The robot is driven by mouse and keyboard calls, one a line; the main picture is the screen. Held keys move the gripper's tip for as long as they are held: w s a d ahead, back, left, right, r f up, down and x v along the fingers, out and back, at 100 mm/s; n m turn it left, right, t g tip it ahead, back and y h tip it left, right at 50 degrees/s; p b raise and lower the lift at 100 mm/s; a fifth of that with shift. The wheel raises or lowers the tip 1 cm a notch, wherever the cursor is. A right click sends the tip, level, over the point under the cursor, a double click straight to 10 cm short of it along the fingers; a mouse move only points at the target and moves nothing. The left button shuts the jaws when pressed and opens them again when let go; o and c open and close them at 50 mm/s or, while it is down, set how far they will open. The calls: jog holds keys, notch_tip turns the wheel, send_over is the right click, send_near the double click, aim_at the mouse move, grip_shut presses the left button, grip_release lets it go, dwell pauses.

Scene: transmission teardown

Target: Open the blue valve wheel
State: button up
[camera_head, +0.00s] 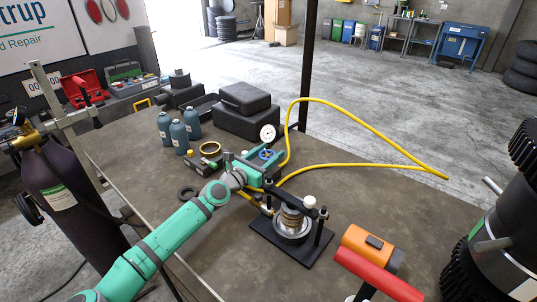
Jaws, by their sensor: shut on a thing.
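The blue valve wheel (267,154) is small in view, on the workbench below a round white pressure gauge (268,133). My green arm reaches in from the lower left. My gripper (270,161) is at the wheel and is shut on it. The fingers and part of the wheel overlap, so the exact grip and the wheel's turn angle cannot be made out. Yellow hoses (330,166) run out from near the gauge and valve.
A dark post (308,70) rises at the bench's back edge.

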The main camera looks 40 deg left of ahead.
jog(key=shift+w+d+r+y, duration=0.15)
jog(key=shift+d+r+y, duration=0.05)
jog(key=shift+d+y, duration=0.1)
jog(key=shift+d+n+y, duration=0.2)
jog(key=shift+n+y, duration=0.3)
jog(key=shift+y, duration=0.3)
jog(key=shift+n+y, duration=0.3)
jog(key=shift+n, duration=0.1)
jog(key=shift+a+f+n+y, duration=0.1)
jog(key=shift+a+n+y, duration=0.15)
jog(key=shift+n+y, duration=0.5)
jog(key=shift+g+y, duration=0.3)
jog(key=shift+y, duration=0.15)
jog(key=shift+s+a+f, duration=0.1)
jog(key=shift+s+f, duration=0.05)
jog(key=shift+s, duration=0.05)
